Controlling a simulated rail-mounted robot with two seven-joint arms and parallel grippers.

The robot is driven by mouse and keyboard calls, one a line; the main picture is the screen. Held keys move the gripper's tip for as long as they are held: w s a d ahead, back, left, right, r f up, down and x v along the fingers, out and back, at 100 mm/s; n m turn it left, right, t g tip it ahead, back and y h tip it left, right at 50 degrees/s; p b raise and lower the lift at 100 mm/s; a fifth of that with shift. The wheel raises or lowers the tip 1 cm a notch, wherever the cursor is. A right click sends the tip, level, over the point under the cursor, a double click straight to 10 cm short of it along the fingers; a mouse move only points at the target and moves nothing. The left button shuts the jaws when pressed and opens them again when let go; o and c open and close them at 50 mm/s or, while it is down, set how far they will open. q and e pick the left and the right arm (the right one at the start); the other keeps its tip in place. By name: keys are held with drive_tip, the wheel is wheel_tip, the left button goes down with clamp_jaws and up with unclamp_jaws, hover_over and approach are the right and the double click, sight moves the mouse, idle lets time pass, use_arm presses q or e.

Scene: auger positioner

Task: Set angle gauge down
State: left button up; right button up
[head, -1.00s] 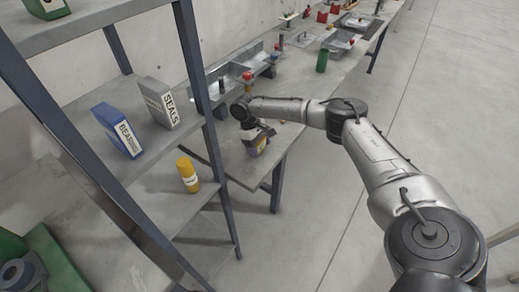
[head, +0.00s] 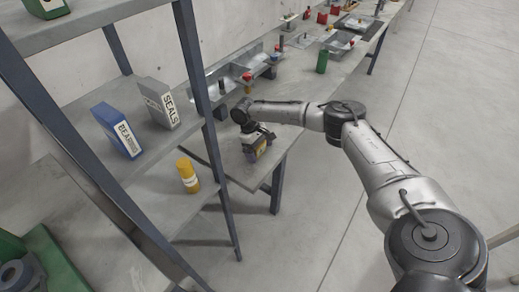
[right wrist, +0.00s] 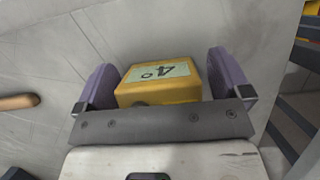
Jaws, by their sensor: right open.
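The angle gauge (right wrist: 158,82) is a yellow block with a pale label reading what looks like 4°, seen in the right wrist view. It sits between the two purple fingers of my right gripper (right wrist: 163,88), which are open with a narrow gap visible on each side. In the head view my right gripper (head: 256,152) is low at the near end of the workbench (head: 238,172), and a little of the yellow gauge (head: 261,149) shows there. The gauge's underside is hidden, so its contact with the bench cannot be seen. My left gripper is not in view.
A shelf rack with a dark post (head: 196,75) stands just left of the bench end. It holds a blue box (head: 117,130), a grey SEALS box (head: 158,103) and a yellow canister (head: 187,176). Metal fixtures (head: 285,55) and a green cylinder (head: 322,61) stand farther along the bench.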

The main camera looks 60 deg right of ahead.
drive_tip(key=p+v, duration=0.2)
drive_tip(key=v, duration=1)
drive_tip(key=shift+r, duration=0.1)
